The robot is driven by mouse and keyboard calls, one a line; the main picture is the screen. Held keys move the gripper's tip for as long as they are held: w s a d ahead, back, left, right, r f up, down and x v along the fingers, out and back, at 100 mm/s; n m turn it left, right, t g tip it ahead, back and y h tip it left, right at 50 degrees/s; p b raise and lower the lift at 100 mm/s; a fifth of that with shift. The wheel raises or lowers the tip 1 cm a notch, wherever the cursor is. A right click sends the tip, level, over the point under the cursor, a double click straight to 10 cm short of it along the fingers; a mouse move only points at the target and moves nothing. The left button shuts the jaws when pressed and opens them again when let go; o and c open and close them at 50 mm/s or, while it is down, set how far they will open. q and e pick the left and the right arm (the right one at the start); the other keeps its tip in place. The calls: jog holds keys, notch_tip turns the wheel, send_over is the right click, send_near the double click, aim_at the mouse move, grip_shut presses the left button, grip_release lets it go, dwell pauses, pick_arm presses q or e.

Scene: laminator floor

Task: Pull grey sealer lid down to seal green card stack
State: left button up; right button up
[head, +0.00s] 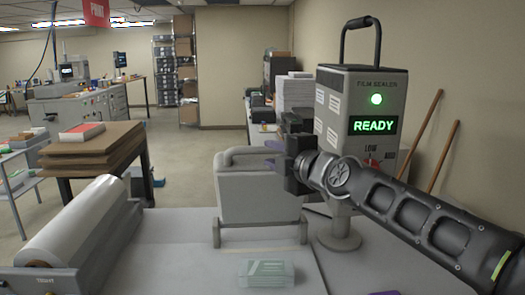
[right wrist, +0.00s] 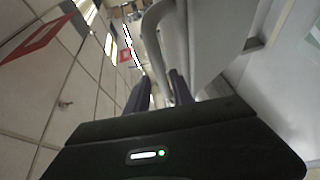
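The grey sealer lid (head: 258,195) stands raised and nearly upright at the back of the work surface, with a tubular handle (head: 245,151) along its top. The handle also shows in the right wrist view (right wrist: 152,35). My right gripper (head: 277,154) is at the right end of this handle. Its two fingers (right wrist: 160,90) are apart, one on each side of the line of the bar; contact cannot be made out. The green card stack (head: 267,272) lies flat on the surface in front of the lid, under clear film. My left gripper is not in view.
The film sealer's control box (head: 362,110) shows READY and a green light, right behind my right arm. A white film roll (head: 78,225) lies at the left. Wooden poles (head: 420,135) lean on the right wall. Surface around the card stack is mostly clear.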

aim_at(264, 151)
jog(key=x, duration=0.5)
jog(key=shift+w+a, duration=0.1)
jog(key=shift+w, duration=0.15)
jog(key=shift+c, duration=0.5)
grip_shut()
dwell(0.7)
